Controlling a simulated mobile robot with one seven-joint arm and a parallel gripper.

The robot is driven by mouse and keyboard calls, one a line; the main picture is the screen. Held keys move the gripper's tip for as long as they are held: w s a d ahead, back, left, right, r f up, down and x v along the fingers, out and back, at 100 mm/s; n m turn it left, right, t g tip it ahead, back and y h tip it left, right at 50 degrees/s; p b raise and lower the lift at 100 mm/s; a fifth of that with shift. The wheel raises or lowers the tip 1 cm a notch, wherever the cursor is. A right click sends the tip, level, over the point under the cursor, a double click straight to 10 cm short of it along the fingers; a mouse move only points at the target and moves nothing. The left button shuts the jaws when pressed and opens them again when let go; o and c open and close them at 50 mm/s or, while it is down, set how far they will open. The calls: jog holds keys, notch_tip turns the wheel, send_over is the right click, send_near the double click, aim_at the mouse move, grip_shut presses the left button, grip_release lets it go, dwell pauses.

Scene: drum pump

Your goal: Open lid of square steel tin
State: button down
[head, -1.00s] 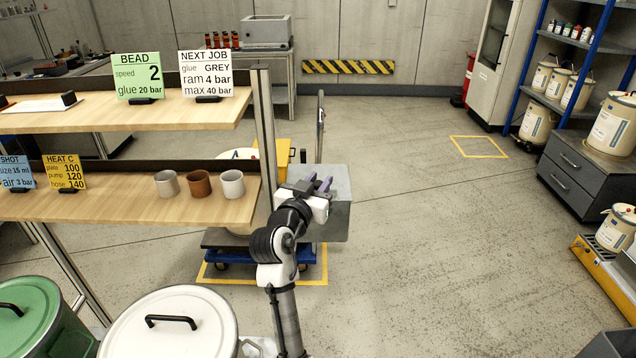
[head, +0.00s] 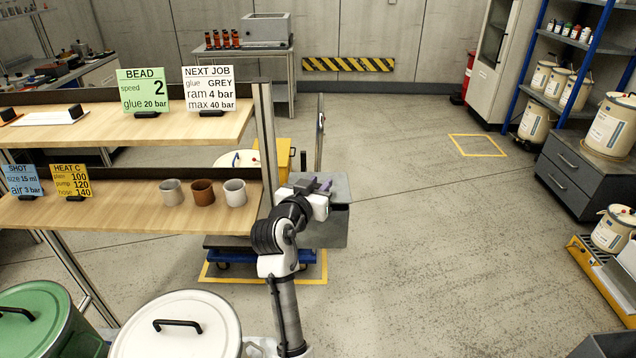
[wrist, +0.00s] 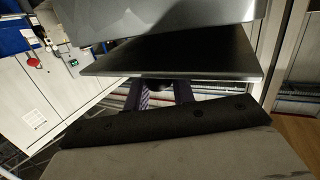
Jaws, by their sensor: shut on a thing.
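The square steel tin (head: 334,229) is a grey box beyond the shelf unit's right end in the head view, partly hidden by my arm. Its flat lid (head: 341,190) shows as a lighter panel above the body, with a dark line between them. My gripper (head: 318,184) is at the lid, with its purple fingers shut on it. In the wrist view the lid (wrist: 185,58) is a thin plate across the picture, apart from the tin body (wrist: 150,16). The fingers (wrist: 162,94) meet the lid's near edge; the exact grip is hidden.
The wooden shelf (head: 130,212) with several cups stands close left of my arm. A steel post (head: 268,135) rises beside it. A blue trolley (head: 232,257) stands below the tin. A white lidded drum (head: 175,335) is at the front.

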jog(key=c, duration=1.2)
grip_release()
jog(key=shift+s, duration=0.15)
jog(key=b+v, duration=0.3)
jog(key=v, duration=1)
jog(key=shift+s+b, duration=0.3)
jog(key=shift+b, duration=0.1)
jog(key=shift+o, duration=0.2)
jog(key=shift+a, duration=0.15)
